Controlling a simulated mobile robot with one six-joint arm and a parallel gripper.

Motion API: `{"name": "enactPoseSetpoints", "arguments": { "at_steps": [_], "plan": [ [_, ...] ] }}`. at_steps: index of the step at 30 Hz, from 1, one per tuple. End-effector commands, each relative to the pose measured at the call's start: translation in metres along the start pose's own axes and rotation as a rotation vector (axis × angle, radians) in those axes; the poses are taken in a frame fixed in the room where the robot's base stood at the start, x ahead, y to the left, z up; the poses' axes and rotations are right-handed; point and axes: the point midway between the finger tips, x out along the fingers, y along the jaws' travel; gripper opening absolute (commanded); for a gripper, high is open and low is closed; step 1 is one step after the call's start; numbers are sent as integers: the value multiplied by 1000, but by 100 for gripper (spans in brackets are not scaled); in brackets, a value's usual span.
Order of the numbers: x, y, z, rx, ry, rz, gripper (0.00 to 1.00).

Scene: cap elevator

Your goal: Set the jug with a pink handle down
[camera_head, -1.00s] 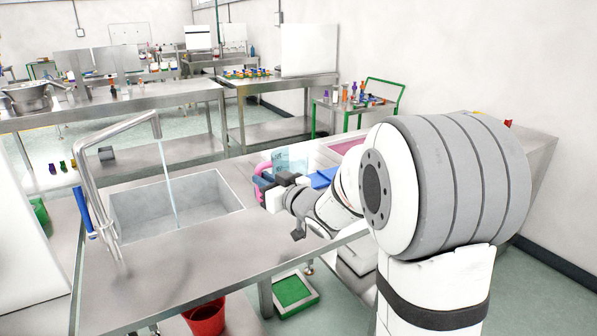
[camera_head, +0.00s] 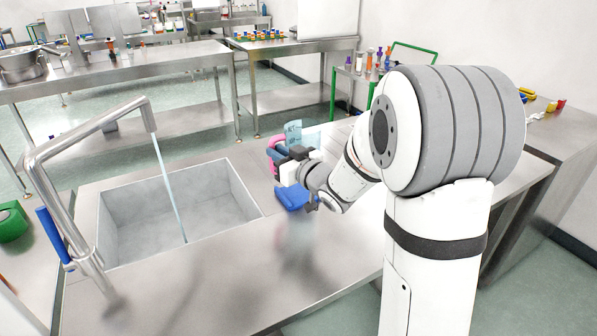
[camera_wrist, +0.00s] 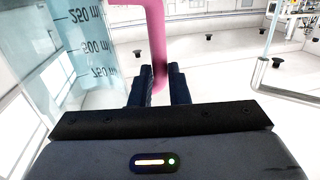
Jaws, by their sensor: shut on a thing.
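The jug is clear, pale blue, with volume marks and a pink handle. In the head view the jug (camera_head: 293,130) is partly hidden behind my gripper (camera_head: 277,160), at the right of the sink. Its pink handle (camera_head: 278,141) shows at the left of the jug. In the wrist view the pink handle (camera_wrist: 155,35) runs down between the two dark fingers of my gripper (camera_wrist: 159,85), which are shut on it. The jug's body (camera_wrist: 75,45) is at the left there. I cannot tell whether its base touches anything.
A steel counter (camera_head: 250,275) with a sink (camera_head: 130,235) lies in front, and water runs from the tap (camera_head: 85,130). The counter front is clear. More benches stand behind.

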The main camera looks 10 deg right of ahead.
Motion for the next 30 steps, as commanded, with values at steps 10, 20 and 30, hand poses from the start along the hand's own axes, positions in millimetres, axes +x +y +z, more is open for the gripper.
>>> {"name": "enactPoseSetpoints", "arguments": {
  "at_steps": [10,20,30],
  "plan": [
    [-1,4,37,3,-1,10,0],
    [-1,6,58,-1,3,12,0],
    [-1,6,61,-1,2,13,26]
  ]
}}
